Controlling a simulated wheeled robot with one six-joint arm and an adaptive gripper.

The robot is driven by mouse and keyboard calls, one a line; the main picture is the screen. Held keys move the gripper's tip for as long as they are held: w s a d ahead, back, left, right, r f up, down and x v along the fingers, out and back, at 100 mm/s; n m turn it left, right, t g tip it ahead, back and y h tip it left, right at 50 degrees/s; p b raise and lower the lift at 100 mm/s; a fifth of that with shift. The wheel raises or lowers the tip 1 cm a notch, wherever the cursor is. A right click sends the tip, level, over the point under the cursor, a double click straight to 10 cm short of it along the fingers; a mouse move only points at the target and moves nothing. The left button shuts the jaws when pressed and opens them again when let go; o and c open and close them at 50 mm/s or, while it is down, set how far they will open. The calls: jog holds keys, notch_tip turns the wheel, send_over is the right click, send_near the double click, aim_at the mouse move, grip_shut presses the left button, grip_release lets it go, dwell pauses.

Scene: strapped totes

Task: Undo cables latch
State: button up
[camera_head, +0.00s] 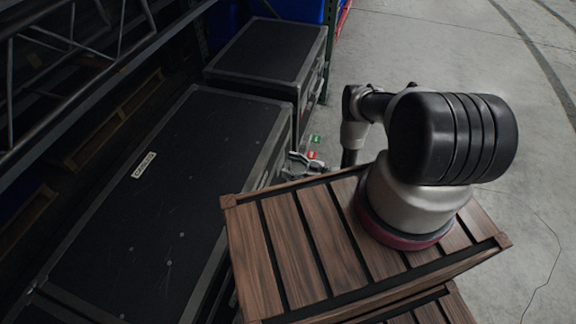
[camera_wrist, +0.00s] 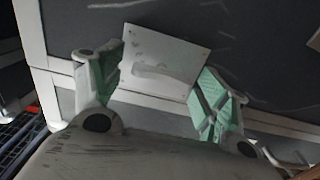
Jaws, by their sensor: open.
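A large black case (camera_head: 165,215) with grey edges lies at the left in the head view. A small white label (camera_head: 144,165) is on its top; its lettering is too small to read surely. My gripper (camera_head: 303,160) is beside the case's right side, beyond the wooden crate. In the wrist view, my gripper (camera_wrist: 159,68) is open, its green-padded fingers spread on either side of a pale rectangular plate (camera_wrist: 165,62) on a dark, grey-edged case face. The fingers appear close to the plate; contact is unclear. A latch handle cannot be clearly made out.
A wooden slatted crate top (camera_head: 285,250) lies under my arm. A second black case (camera_head: 268,50) stands behind the first. A metal rack (camera_head: 70,60) runs along the left. Open concrete floor (camera_head: 440,35) lies to the right and back.

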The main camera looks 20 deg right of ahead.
jog(key=shift+w+a, duration=0.25)
jog(key=shift+a, duration=0.1)
jog(key=c, duration=1)
jog(key=shift+c, duration=0.2)
jog(key=shift+n, duration=0.4)
jog(key=n, duration=0.3)
jog(key=shift+n, duration=1.7)
